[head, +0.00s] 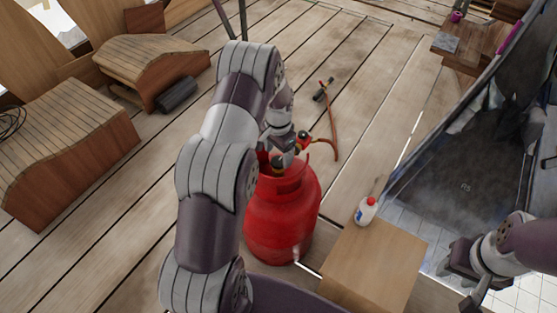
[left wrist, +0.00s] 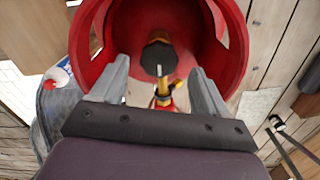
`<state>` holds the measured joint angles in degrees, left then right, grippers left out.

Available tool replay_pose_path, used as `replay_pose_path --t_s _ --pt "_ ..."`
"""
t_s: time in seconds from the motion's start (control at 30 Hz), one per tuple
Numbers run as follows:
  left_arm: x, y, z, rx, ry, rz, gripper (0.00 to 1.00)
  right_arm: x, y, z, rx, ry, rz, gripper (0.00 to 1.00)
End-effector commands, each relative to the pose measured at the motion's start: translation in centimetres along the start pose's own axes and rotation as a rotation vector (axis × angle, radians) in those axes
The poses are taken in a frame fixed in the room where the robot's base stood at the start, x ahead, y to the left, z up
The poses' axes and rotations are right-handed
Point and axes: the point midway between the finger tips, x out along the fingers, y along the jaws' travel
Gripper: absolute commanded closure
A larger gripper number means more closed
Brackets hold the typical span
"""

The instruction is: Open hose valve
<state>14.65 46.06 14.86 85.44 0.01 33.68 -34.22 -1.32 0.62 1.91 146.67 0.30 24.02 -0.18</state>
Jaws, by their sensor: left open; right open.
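A red gas cylinder (head: 283,215) stands upright on the plank floor in the head view. A red hose (head: 334,137) runs from a small red and brass fitting (head: 303,138) at its top to a dark torch-like handle (head: 321,92). My left gripper (head: 281,152) is over the cylinder's top, its fingertips partly hidden by my arm. In the left wrist view the open fingers (left wrist: 162,86) point into the red collar (left wrist: 90,35). A dark knob (left wrist: 158,57) and a yellow and red fitting (left wrist: 165,95) show between them; contact cannot be told. My right gripper (head: 468,275) is open, far from the cylinder.
A dark sheet-lined structure (head: 455,165) is at the right. Curved wooden benches (head: 150,65) are at the left. Floor behind the cylinder is mostly clear.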

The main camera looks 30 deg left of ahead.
Motion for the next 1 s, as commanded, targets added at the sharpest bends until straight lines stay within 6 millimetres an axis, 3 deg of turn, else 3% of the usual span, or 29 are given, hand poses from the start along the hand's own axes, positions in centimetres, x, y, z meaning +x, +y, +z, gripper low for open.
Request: replay_pose_path --t_s 0.13,0.43,0.47,0.6,0.63,1.0 --pt "2.0 0.0 0.0 -0.001 0.001 -0.001 0.25 0.6 0.0 0.1 0.000 0.000 0.000 0.57" --pt "2.3 0.0 0.0 -0.001 0.001 -0.001 0.25 0.6 0.0 0.1 0.000 0.000 0.000 0.57" --pt "2.3 0.0 0.0 -0.001 0.001 -0.001 0.28 0.6 0.0 0.1 0.000 0.000 0.000 0.57" --pt "2.3 0.0 0.0 -0.001 0.001 -0.001 0.74 0.6 0.0 0.1 0.000 0.000 0.000 0.57" --pt "2.3 0.0 0.0 -0.001 0.001 -0.001 0.81 0.6 0.0 0.1 0.000 0.000 0.000 0.57" --pt "2.1 0.0 0.0 -0.052 0.000 0.000 0.81 0.0 0.0 0.0 0.000 0.000 0.000 0.57"
